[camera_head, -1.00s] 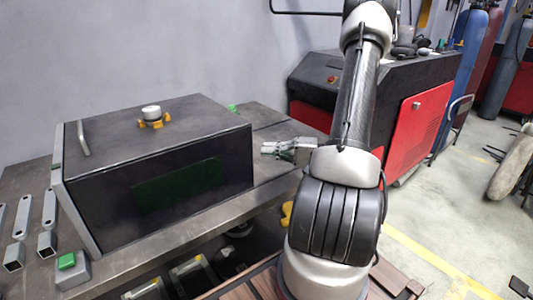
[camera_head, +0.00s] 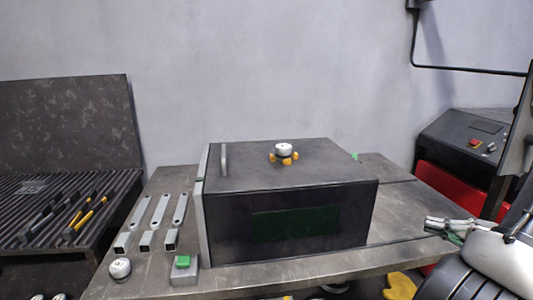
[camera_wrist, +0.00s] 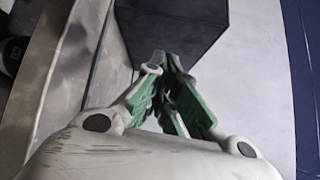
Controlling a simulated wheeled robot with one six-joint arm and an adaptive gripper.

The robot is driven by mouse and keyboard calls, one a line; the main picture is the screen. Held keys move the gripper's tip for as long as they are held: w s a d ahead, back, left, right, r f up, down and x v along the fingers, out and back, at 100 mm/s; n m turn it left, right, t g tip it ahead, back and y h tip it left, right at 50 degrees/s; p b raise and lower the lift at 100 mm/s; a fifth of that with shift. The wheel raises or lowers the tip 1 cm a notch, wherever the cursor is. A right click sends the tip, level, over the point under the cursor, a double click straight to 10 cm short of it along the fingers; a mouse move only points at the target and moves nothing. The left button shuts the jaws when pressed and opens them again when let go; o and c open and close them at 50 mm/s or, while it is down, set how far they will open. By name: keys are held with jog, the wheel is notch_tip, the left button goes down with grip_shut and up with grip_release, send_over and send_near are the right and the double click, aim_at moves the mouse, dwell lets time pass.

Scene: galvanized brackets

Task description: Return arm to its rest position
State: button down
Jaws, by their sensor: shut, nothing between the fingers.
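My gripper (camera_head: 447,225) is at the right of the head view, just right of the black box and over the right end of the metal table (camera_head: 400,215). It is shut and holds nothing. In the wrist view its green-lined fingers (camera_wrist: 160,62) meet near the middle, with a dark box face just beyond. My arm shows only in part at the right edge of the head view.
A black box (camera_head: 228,224) with a handle and a round knob (camera_head: 283,149) stands on the table. Several galvanized brackets (camera_head: 160,212) lie left of it, near a green-buttoned block (camera_head: 184,270). A red and black machine (camera_head: 450,180) stands behind at right.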

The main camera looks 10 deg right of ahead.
jog(key=s+a+m+g+h, duration=0.1)
jog(key=s+a+g+h, duration=0.35)
jog(key=s+g, duration=0.75)
jog(key=w+a+r+n+t+h, duration=0.1)
jog(key=a+r+n+h, duration=0.3)
jog(key=r, duration=0.4)
jog(key=w+a+r+n+t+h, duration=0.2)
jog(key=a+r+n+t+h, duration=0.1)
jog(key=r+n, duration=0.4)
jog(key=shift+w+a+r+t+h, duration=0.2)
jog(key=shift+a+r+t+h, duration=0.1)
jog(key=shift+a+r+h, duration=0.65)
jog(key=shift+a+f, duration=0.1)
